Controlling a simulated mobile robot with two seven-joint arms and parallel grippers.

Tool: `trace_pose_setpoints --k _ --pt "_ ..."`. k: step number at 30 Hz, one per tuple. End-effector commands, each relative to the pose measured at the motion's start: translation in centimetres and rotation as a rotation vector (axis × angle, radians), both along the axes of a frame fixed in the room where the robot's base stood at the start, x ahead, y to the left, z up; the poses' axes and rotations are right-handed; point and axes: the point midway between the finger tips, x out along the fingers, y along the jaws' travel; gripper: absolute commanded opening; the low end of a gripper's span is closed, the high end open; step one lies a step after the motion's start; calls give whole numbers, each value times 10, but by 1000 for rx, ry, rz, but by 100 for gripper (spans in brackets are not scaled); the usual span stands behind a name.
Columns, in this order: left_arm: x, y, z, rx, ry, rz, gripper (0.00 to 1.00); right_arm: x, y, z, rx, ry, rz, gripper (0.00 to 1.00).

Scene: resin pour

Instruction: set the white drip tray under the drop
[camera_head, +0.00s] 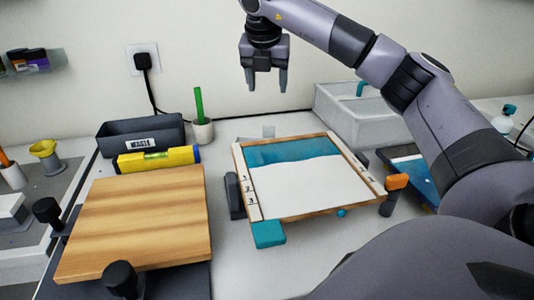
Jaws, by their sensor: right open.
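A wood-framed panel (300,185) lies on the bench, white with a band of blue resin along its far side. A small teal drop (342,212) shows at the near edge of its frame, right of centre. A teal block (269,234) sits at the frame's near left corner. No white tray is seen under the drop, and I cannot tell for sure which white thing is the drip tray. My right gripper (267,82) is open and empty, raised near the back wall with its fingers pointing down. My left gripper is not in view.
A wooden board (140,222) with black clamp knobs fills the left. Behind it are a yellow level (158,159) and a dark bin (140,134). A white basin (345,118) stands back right. An orange-topped clamp (397,182) stands at the frame's right. Bench in front is clear.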

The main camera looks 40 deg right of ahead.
Motion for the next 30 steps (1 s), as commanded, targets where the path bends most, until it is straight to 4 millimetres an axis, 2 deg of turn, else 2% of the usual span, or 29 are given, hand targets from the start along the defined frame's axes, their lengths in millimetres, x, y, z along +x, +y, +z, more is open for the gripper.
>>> trace_pose_setpoints --k 1,3,9,17,27,30 --pt "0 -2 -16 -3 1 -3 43 0 0 -20 0 1 0 64" --pt "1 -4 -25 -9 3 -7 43 0 0 -31 0 1 0 64" --pt "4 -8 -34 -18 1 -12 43 0 0 -48 -1 1 0 64" --pt "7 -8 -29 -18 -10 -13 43 3 -5 -63 -1 4 -2 64" --pt "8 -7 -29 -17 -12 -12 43 14 -18 -107 0 3 -2 64" --pt "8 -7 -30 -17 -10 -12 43 16 -20 -113 -1 3 -1 64"
